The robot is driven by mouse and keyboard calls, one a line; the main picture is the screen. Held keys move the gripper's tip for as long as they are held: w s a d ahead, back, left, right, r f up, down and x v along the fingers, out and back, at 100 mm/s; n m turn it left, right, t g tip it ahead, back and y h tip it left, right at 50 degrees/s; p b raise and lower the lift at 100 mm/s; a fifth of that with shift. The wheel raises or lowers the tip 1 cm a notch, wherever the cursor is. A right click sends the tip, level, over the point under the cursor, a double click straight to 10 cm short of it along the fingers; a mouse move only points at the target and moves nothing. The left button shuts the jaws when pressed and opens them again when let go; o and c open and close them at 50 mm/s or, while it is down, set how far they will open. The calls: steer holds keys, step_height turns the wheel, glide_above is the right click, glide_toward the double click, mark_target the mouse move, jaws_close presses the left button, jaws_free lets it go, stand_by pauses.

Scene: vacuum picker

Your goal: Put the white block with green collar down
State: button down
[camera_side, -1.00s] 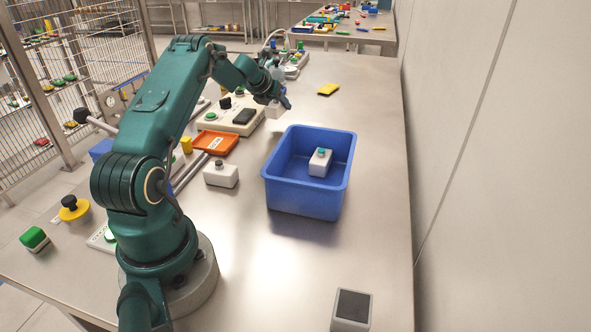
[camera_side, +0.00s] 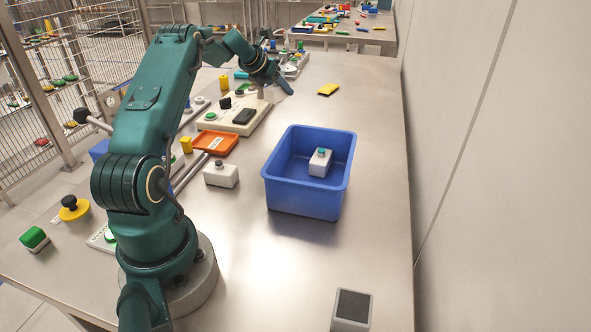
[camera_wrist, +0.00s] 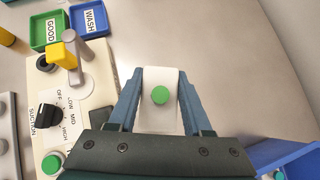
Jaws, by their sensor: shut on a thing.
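The white block with the green round top (camera_wrist: 160,118) sits between the two blue fingers of my gripper (camera_wrist: 160,78) in the wrist view. My gripper is shut on it. In the side view my gripper (camera_side: 283,86) is above the bench, beyond the blue bin and beside the cream control panel. The held block is hidden by my gripper there. I cannot tell how high it is above the bench. A similar white block with a teal-green top (camera_side: 320,162) lies in the blue bin (camera_side: 303,201).
The control panel (camera_side: 221,121) has a black dial. A post with a yellow block (camera_wrist: 62,55) stands there in the wrist view. Green GOOD (camera_wrist: 41,39) and blue WASH (camera_wrist: 84,33) trays lie beyond. An orange tray (camera_side: 205,150) and white block (camera_side: 222,177) lie nearer.

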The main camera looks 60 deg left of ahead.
steer(key=s+d+f, duration=0.1)
steer(key=s+d, duration=0.8)
steer(key=s, duration=0.1)
steer(key=shift+m, duration=0.3)
steer(key=shift+w+f, duration=0.15)
steer(key=shift+f, duration=3.75)
steer(key=shift+f, duration=0.1)
steer(key=shift+c, duration=1.7)
jaws_free()
